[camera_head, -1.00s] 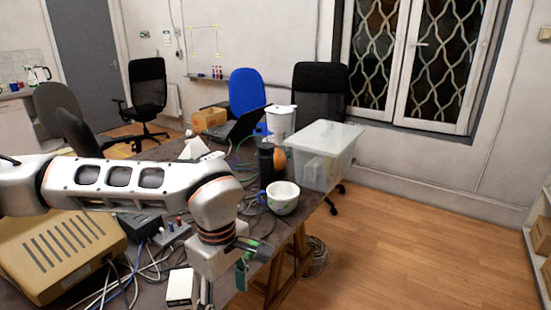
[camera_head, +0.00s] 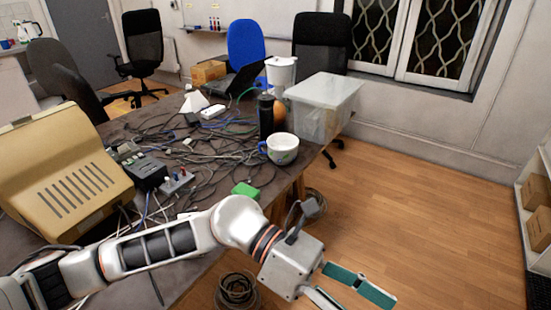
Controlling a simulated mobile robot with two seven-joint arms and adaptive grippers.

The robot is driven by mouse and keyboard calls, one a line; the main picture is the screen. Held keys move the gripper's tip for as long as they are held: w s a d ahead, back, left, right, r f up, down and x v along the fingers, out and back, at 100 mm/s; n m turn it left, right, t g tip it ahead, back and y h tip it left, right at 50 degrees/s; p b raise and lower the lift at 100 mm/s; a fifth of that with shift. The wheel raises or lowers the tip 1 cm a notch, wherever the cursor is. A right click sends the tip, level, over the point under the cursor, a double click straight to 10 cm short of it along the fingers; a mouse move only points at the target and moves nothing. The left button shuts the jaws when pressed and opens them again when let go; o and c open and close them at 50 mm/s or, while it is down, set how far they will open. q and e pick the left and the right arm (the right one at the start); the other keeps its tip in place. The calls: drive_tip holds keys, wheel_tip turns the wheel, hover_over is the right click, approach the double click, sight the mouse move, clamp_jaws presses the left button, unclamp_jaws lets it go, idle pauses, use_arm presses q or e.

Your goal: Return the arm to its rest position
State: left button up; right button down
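My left arm comes in from the lower left and reaches across the front of the table (camera_head: 150,285). Its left gripper (camera_head: 358,303) is past the table's right edge, above the wooden floor. One flat finger with a teal pad points to the right, and the other shows only partly at the bottom of the picture. The fingers are spread, with nothing seen between them. The lower finger's tip is cut off by the picture edge. My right gripper is not in view.
Tangled cables (camera_head: 190,145), a beige device (camera_head: 75,190), a green block (camera_head: 245,190), a white mug (camera_head: 281,150), a black bottle (camera_head: 265,118) and a translucent bin (camera_head: 325,105) crowd the table. Cable coils (camera_head: 238,291) lie on the floor.

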use_arm(q)
drive_tip(key=w+a+r+n+t+h, duration=0.1)
drive_tip(key=w+r+n+t+h, duration=0.2)
drive_tip(key=w+n+t+h, duration=0.35)
drive_tip(key=w+a+r+n+t+h, duration=0.1)
drive_tip(key=w+r+n+t+h, duration=0.25)
drive_tip(key=n, duration=0.65)
drive_tip(key=w+a+f+n+t+y+p, duration=0.1)
drive_tip(key=w+a+f+n+t+y, duration=0.5)
drive_tip(key=n, duration=0.4)
drive_tip(key=w+a+f+n+t+y, duration=0.35)
drive_tip(key=a+f+n+t, duration=0.2)
drive_tip(key=n+t, duration=0.3)
drive_tip(key=s+a+f+n+y, duration=0.1)
drive_tip(key=a+f+n+y, duration=0.7)
drive_tip(key=f, duration=0.7)
drive_tip(key=s+a+f+n+g+y, duration=0.3)
drive_tip(key=s+a+f+n+g, duration=0.2)
drive_tip(key=s+a+f, duration=0.7)
wheel_tip(320, 180, down, 4)
drive_tip(key=s+n, duration=0.1)
drive_tip(key=n, duration=0.1)
drive_tip(key=shift+s+a+f+n, duration=0.2)
drive_tip(key=shift+s+a+n, duration=0.1)
drive_tip(key=shift+s+a, duration=0.1)
drive_tip(key=shift+g, duration=0.25)
